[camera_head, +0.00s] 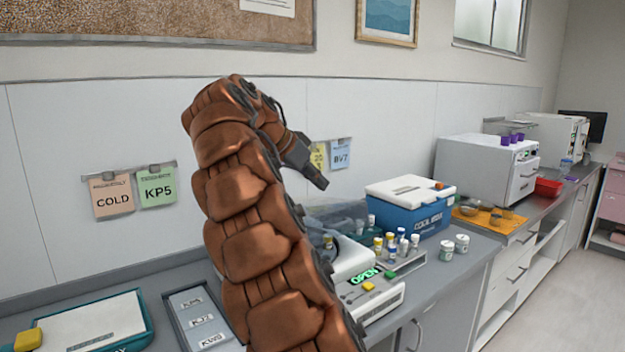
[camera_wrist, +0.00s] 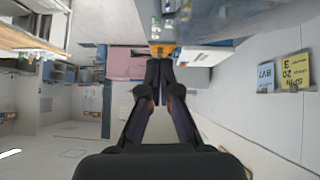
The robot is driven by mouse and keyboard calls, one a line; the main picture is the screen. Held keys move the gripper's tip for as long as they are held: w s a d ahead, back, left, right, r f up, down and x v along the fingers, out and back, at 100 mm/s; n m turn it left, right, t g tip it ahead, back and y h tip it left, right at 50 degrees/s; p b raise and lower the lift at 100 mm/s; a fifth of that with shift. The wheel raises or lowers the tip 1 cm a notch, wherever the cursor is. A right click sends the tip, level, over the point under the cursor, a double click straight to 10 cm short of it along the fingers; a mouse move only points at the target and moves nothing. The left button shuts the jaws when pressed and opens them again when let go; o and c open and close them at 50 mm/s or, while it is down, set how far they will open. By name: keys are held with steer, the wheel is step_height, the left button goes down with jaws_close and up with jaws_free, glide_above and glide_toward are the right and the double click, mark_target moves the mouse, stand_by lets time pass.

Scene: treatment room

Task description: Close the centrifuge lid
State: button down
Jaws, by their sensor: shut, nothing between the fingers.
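The white centrifuge (camera_head: 385,303) stands on the counter, partly hidden behind my arm. Its green display reads OPEN. A translucent bluish panel (camera_head: 338,214), which looks like its raised lid, shows behind the white body; my arm hides part of it, and I cannot tell its exact angle. My gripper (camera_head: 322,184) is in the air above the centrifuge, in front of the wall, pointing down to the right. It is apart from the lid. In the wrist view the fingers (camera_wrist: 158,66) are together with nothing between them.
A blue cooler box (camera_head: 412,220) and several capped vials (camera_head: 390,245) stand right of the centrifuge. Two small jars (camera_head: 454,245) are near the counter's front edge. A labelled grey tray (camera_head: 200,318) lies left. Yellow and blue notes (camera_head: 340,154) hang on the wall behind my gripper.

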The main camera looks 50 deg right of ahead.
steer(key=p, duration=0.1)
glide_above(345, 220)
steer(key=w+a, duration=0.1)
steer(key=a, duration=0.1)
steer(key=f, duration=0.5)
steer(key=shift+a+f, duration=0.1)
steer(key=shift+a, duration=0.1)
steer(key=shift+a+f+p, duration=0.15)
steer(key=shift+f+p, duration=0.4)
steer(key=shift+f, duration=1.4)
